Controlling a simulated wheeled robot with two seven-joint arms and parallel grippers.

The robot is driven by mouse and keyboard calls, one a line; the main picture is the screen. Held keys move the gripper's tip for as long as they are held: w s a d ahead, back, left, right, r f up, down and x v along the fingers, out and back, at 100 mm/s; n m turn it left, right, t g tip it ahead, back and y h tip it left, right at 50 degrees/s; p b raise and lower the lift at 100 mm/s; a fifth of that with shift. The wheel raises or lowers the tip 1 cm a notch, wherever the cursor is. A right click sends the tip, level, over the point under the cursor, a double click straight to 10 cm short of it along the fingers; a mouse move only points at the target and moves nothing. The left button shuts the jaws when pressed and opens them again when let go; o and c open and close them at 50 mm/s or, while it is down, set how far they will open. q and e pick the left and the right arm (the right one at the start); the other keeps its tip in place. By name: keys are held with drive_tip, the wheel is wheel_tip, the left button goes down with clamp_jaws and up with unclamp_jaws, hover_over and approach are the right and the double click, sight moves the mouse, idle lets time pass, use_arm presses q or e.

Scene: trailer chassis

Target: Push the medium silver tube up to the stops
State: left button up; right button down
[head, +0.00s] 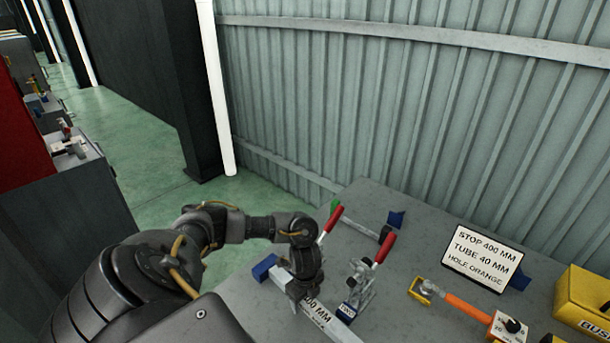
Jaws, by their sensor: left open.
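A silver bar (341,332), which looks like the silver tube, lies on the grey bench and runs out of the bottom edge. Its visible lettering ends in "00 MM". A blue block (264,267) sits at the far left end of this line, with a short silver piece beside it. My left gripper (300,296) points down over the bar, its fingers open. It hides the middle of the bar, so I cannot tell whether it touches it or whether the bar meets a stop. My right gripper is not in view.
Two red-handled toggle clamps (376,262) stand beside the bar. Another bar (360,228) with a green end lies behind. A sign (480,257) reads "STOP 400 MM, TUBE 40 MM, HOLE ORANGE". An orange-handled tool (466,308) and yellow box (587,300) are at right.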

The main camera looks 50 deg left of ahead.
use_arm(q)
clamp_jaws()
idle(0.3)
drive_tip(key=shift+r, duration=0.1)
drive_tip(key=shift+n+p, duration=0.4)
drive_tip(key=shift+p, duration=0.15)
drive_tip(key=shift+a, duration=0.15)
idle(0.4)
drive_tip(key=shift+w+a, duration=0.2)
drive_tip(key=shift+w, duration=0.45)
